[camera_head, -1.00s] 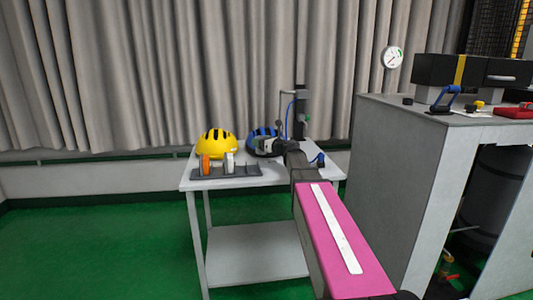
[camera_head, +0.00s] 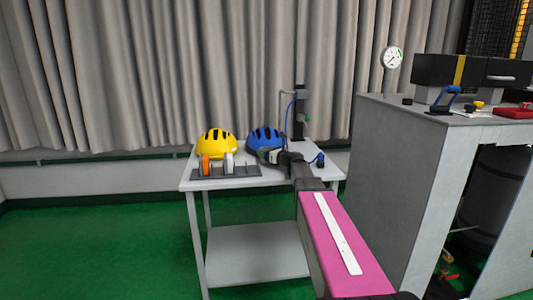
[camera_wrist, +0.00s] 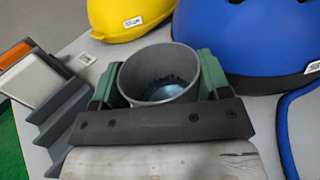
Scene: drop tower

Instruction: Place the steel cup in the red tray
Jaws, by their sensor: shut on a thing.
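The steel cup (camera_wrist: 150,98) is a grey, open-topped cylinder in the wrist view, with its hollow inside facing the camera. My gripper (camera_wrist: 158,78) is shut on it, with one green finger pad on each side. In the head view my gripper (camera_head: 268,155) is at the white table, in front of the blue helmet; the cup is hard to make out there. I cannot tell whether the cup touches the table. A red tray (camera_head: 514,113) lies on the grey bench at the far right, partly cut off by the picture edge.
A yellow helmet (camera_head: 217,143) and blue helmet (camera_head: 266,136) stand on the white table (camera_head: 188,184). A dark slotted rack (camera_head: 226,173) is left of my gripper. A stand (camera_head: 299,115) rises behind. The grey bench (camera_head: 398,140) holds a black box (camera_head: 460,71).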

